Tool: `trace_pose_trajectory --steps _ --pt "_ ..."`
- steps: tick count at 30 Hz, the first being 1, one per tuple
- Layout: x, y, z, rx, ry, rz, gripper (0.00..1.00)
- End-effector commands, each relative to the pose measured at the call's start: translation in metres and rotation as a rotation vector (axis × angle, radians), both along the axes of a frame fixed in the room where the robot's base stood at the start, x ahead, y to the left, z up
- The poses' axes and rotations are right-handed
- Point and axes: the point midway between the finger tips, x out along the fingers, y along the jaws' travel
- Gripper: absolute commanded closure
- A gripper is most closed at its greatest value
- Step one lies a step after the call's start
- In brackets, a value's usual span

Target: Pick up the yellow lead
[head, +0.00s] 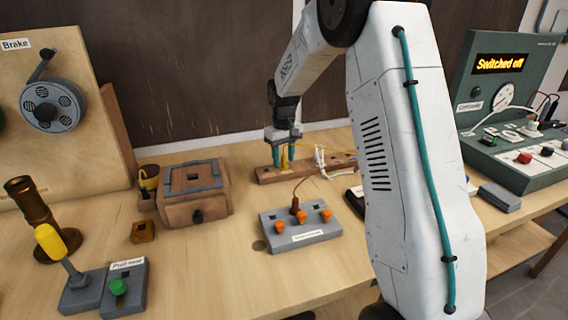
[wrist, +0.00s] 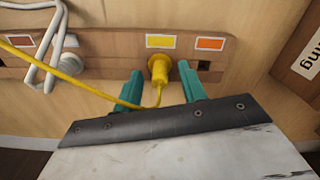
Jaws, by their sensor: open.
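The yellow lead (wrist: 158,70) has a round yellow plug that sits at the wooden strip (wrist: 110,44), just below a yellow label. Its yellow cable loops from the plug off to the left in the wrist view. In the head view the yellow lead (head: 285,158) stands between my fingers at the strip. My gripper (wrist: 160,82) is open, with one teal finger on each side of the plug and gaps visible on both sides. My gripper also shows in the head view (head: 284,157), pointing down over the strip. The plug's lower end is hidden.
A white cable or hook (wrist: 45,50) lies over the strip left of the plug. An orange label (wrist: 211,44) and dark socket are to its right. In the head view, a grey block with orange knobs (head: 300,238) and a wooden box (head: 195,205) stand nearer.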

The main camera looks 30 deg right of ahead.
Motion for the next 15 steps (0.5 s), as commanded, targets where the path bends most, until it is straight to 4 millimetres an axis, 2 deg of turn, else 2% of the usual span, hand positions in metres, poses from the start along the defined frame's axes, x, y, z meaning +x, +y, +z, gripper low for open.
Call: trace_pose_trajectory --steps 8,9,13,15 --pt "0.0001 0.0004 -0.0058 0.000 -0.001 0.000 0.59" --pt "0.0001 0.0004 -0.0057 0.000 -0.001 0.000 0.61" --pt "0.0001 0.0005 -0.0056 0.000 0.000 0.000 0.98" --pt "0.0001 0.0005 -0.0056 0.000 0.000 0.000 1.00"
